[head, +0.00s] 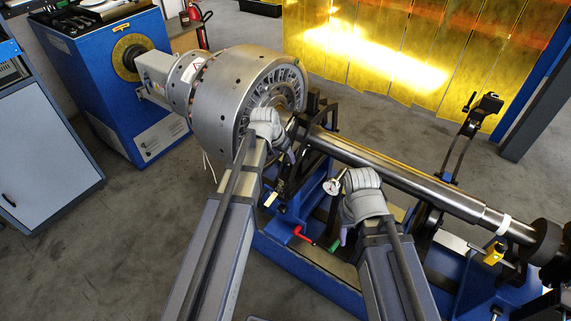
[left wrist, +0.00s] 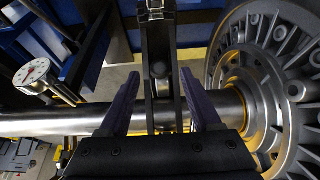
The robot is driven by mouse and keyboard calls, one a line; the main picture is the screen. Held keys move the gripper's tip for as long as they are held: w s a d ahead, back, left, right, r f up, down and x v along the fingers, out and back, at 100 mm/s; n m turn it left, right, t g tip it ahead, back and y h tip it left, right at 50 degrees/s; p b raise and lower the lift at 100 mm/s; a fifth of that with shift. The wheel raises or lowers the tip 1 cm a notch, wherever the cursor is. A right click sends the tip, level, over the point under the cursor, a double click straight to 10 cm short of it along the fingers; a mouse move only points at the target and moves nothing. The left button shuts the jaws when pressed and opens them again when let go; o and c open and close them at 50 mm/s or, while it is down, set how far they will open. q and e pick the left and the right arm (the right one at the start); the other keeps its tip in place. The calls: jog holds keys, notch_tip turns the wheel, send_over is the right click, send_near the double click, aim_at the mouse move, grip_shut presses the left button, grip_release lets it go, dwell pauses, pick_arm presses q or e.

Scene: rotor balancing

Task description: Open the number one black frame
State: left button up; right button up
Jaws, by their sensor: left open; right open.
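The black frame nearest the rotor disc (head: 318,108) stands around the steel shaft (head: 385,167); my left arm partly hides it in the head view. In the left wrist view a black frame (left wrist: 152,45) crosses the shaft (left wrist: 50,123), with a round pin or bolt in its slot. My left gripper (left wrist: 160,76) is open, one finger on each side of this frame, with visible gaps; I cannot tell any contact. It also shows in the head view (head: 290,153). My right gripper (head: 342,238) is open below the shaft, with its fingers mostly hidden behind the wrist.
The large silver rotor disc (head: 232,92) is close beside my left gripper. A dial gauge (head: 333,186) stands between the arms. A second black frame (head: 460,140) has its curved arm raised at the right. Red (head: 303,234) and green (head: 336,245) handles sit on the blue base.

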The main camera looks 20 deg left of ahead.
pick_arm(q)
jog(key=b+x, duration=0.1)
jog(key=x, duration=0.1)
jog(key=shift+w+f, duration=0.15)
jog(key=shift+f, duration=0.2)
pick_arm(e)
notch_tip(320, 180, down, 2)
jog(key=shift+f, duration=0.2)
pick_arm(q)
jog(key=shift+r, duration=0.1)
grip_shut()
dwell(0.8)
